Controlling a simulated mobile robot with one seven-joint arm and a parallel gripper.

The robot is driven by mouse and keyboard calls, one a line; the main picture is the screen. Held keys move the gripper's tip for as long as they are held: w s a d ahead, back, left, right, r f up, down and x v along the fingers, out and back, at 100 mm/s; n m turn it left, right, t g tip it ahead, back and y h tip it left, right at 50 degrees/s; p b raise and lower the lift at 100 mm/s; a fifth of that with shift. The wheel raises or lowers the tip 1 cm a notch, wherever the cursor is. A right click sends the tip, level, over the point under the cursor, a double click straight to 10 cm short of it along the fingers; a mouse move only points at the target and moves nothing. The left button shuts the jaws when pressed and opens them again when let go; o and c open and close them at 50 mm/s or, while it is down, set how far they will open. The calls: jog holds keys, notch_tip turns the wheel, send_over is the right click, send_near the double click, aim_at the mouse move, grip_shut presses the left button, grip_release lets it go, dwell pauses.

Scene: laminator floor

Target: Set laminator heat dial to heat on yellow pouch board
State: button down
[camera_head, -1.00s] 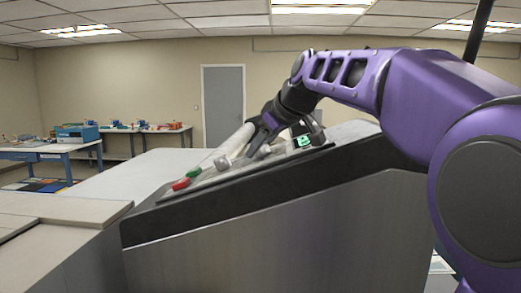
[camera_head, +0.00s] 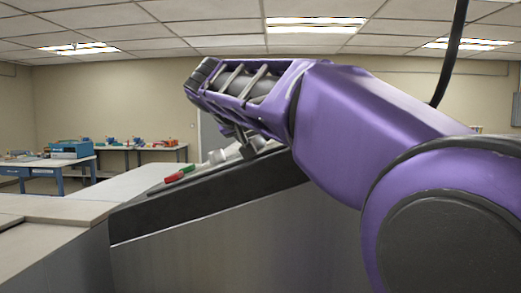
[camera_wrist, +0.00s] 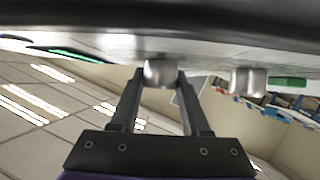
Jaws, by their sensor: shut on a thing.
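The laminator's sloped control panel (camera_head: 190,188) runs across the middle of the head view. My gripper (camera_wrist: 161,76) is shut on a silvery round dial (camera_wrist: 160,71), with one finger on each side of it in the wrist view. A second silvery dial (camera_wrist: 248,82) stands free to the right there, and it also shows in the head view (camera_head: 217,156). I cannot read any dial marks, so the heat setting is unclear. My arm hides much of the upper panel in the head view. No yellow pouch board shows.
A red button (camera_head: 174,177) and a green button (camera_head: 188,169) sit at the panel's lower left end. A pale flat surface (camera_head: 130,183) lies beyond the laminator. Blue-legged benches (camera_head: 45,170) with items stand at the back left.

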jog(key=m+h, duration=0.2)
jog(key=h, duration=0.1)
jog(key=shift+a+f+m, duration=0.1)
jog(key=shift+a+m, duration=0.1)
jog(key=shift+m, duration=0.2)
jog(key=m+g+h+p, duration=0.1)
jog(key=m+h, duration=0.1)
jog(key=m+h+p, duration=0.1)
jog(key=m+h, duration=0.1)
jog(key=shift+r+g, duration=0.2)
jog(key=shift+g, duration=0.2)
jog(key=m+g+h+p, duration=0.2)
jog(key=m+p, duration=0.1)
jog(key=shift+m+g+h+p, duration=0.3)
jog(key=shift+h+p, duration=0.05)
jog(key=shift+h, duration=0.05)
jog(key=shift+f+m+g+h+p, duration=0.1)
jog(key=shift+m+g+h+p, duration=0.8)
jog(key=shift+m+p, duration=0.35)
jog(key=shift+d+f+m+g, duration=0.1)
jog(key=shift+f+m+g, duration=0.05)
jog(key=shift+m+g, duration=0.15)
jog(key=shift+c, duration=1.9)
grip_release()
